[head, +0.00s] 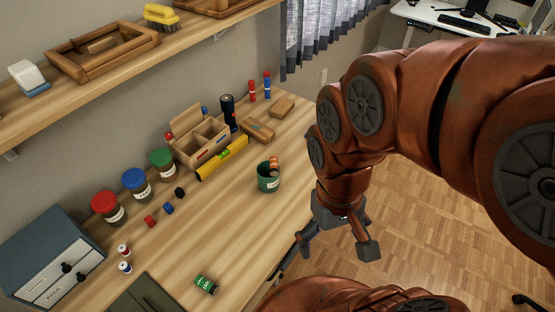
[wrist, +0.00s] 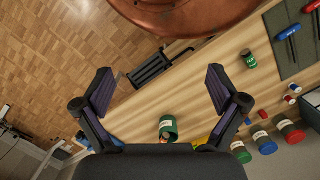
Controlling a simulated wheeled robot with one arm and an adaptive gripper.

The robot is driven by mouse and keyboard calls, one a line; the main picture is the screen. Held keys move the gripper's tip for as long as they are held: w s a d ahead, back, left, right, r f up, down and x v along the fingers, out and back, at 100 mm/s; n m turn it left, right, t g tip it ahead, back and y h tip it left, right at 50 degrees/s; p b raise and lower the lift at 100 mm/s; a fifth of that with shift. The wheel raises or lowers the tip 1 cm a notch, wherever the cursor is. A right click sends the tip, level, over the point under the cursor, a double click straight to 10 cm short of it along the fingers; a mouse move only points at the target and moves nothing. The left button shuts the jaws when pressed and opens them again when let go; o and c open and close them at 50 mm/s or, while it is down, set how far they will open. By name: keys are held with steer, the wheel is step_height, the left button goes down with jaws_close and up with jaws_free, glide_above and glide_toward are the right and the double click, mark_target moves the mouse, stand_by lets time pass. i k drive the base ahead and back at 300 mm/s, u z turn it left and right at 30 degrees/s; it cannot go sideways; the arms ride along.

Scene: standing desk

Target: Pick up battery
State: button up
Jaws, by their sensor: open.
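A small green cylinder (head: 206,285) with a white label lies on its side near the desk's front edge; it may be the battery, but I cannot read its label for certain. It also shows in the wrist view (wrist: 249,61), to the right of my fingers. My gripper (head: 337,245) is open and empty, pointing down around the desk's front edge, to the right of the green cylinder and apart from it. In the wrist view both fingers of my gripper (wrist: 160,82) are spread wide with nothing between them.
A green cup (head: 268,184) with copper-coloured items stands near my gripper. Lidded jars (head: 162,164), a wooden organizer (head: 201,143), a yellow level (head: 222,158) and a grey drawer box (head: 50,260) line the back. A dark mat (head: 145,297) lies at front left. The desk's middle is mostly clear.

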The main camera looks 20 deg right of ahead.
mark_target(273, 161)
steer(key=u, duration=2.5)
steer(key=k, duration=0.7)
steer(key=z, duration=1.15)
